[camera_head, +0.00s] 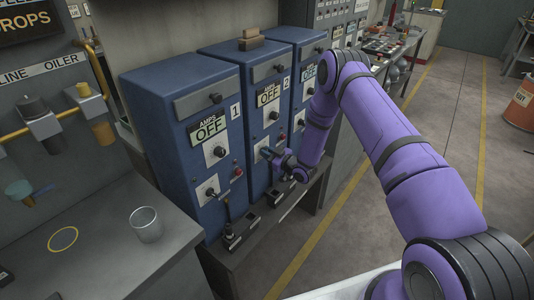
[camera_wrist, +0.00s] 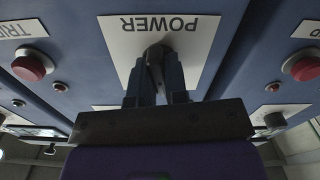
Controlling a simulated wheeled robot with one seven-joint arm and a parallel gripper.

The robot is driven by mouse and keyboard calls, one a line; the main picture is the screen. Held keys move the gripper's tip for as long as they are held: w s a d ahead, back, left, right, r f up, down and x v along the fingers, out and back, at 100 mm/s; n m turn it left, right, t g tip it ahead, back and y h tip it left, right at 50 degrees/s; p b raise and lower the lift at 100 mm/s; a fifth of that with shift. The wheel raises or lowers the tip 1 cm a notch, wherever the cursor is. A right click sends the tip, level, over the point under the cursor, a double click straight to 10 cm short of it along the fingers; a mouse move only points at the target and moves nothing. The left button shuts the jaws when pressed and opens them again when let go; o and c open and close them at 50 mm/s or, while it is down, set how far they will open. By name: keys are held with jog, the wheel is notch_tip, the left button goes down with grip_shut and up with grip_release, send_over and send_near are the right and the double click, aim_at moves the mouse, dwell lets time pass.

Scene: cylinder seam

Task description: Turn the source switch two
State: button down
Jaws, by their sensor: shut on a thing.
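The second blue source cabinet (camera_head: 257,183) stands between two like it, with a "2" plate and a display (camera_head: 268,95) reading OFF. In the wrist view, which is upside down, a white POWER plate (camera_wrist: 188,42) carries a dark switch handle (camera_wrist: 155,50). My gripper (camera_head: 267,153) is at the lower front of the second cabinet. In the wrist view my gripper's fingers (camera_wrist: 158,72) are shut on the switch handle, one on each side. The fingers hide part of the handle, so its exact angle is hard to tell.
Cabinet one (camera_head: 161,110) stands on the left, its display also OFF; cabinet three (camera_head: 303,40) is on the right. Red buttons (camera_wrist: 33,66) (camera_wrist: 301,66) flank the plate. A metal cup (camera_head: 146,226) sits on the grey counter (camera_head: 110,265).

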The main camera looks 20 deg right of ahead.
jog(key=shift+n, duration=1.8)
jog(key=c, duration=1.1)
grip_release()
jog(key=shift+c, duration=0.2)
jog(key=shift+s, duration=0.1)
jog(key=v, duration=1)
jog(key=shift+s+d, duration=0.2)
jog(key=shift+s, duration=0.05)
